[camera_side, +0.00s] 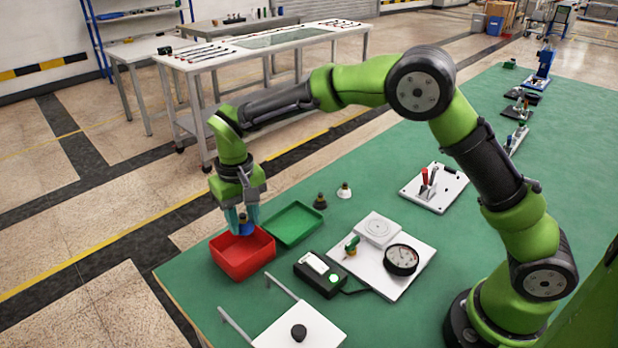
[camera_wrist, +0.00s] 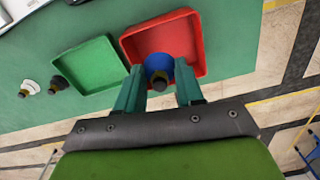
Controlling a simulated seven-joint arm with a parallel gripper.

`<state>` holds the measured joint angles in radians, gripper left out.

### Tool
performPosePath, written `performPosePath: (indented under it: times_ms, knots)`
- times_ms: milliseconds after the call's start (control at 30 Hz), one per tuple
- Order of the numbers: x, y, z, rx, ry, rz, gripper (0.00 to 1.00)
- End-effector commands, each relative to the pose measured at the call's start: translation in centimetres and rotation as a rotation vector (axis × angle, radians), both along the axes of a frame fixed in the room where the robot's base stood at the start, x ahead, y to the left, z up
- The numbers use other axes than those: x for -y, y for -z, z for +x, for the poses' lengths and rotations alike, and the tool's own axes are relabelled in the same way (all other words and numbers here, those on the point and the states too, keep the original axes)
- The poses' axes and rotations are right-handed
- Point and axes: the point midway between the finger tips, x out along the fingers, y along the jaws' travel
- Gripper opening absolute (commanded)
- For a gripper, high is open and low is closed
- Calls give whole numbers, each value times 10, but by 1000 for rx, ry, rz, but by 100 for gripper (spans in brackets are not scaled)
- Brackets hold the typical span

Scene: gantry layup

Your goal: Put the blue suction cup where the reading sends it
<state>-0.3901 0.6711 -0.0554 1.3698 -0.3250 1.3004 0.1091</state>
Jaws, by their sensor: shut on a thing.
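My gripper (camera_side: 242,218) is shut on the blue suction cup (camera_side: 246,229), with a teal finger on each side of it. It holds the cup over the red tray (camera_side: 243,262), near its back edge. In the wrist view the blue cup (camera_wrist: 158,66) with its dark top shows between the fingertips, in front of the red tray (camera_wrist: 190,42). A green tray (camera_side: 293,224) stands to the right of the red one and looks empty. A dial gauge (camera_side: 401,260) lies on a white plate (camera_side: 400,285); its needle is too small to read.
A dark cup (camera_side: 320,201) and a white cup (camera_side: 344,190) stand behind the green tray. A black box (camera_side: 320,275) with a green button sits front right of the red tray. A white drawer-like panel with a black knob (camera_side: 298,332) is at the front.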

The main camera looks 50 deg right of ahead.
Motion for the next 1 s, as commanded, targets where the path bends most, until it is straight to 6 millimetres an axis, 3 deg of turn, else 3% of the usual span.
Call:
performPosePath:
  times_ms: [200,500,1000]
  knots:
    - [-8,-11,12,0,112,-1,4]
    - [-7,40,10,-2,130,-1,4]
    - [-7,87,11,1,129,1,3]
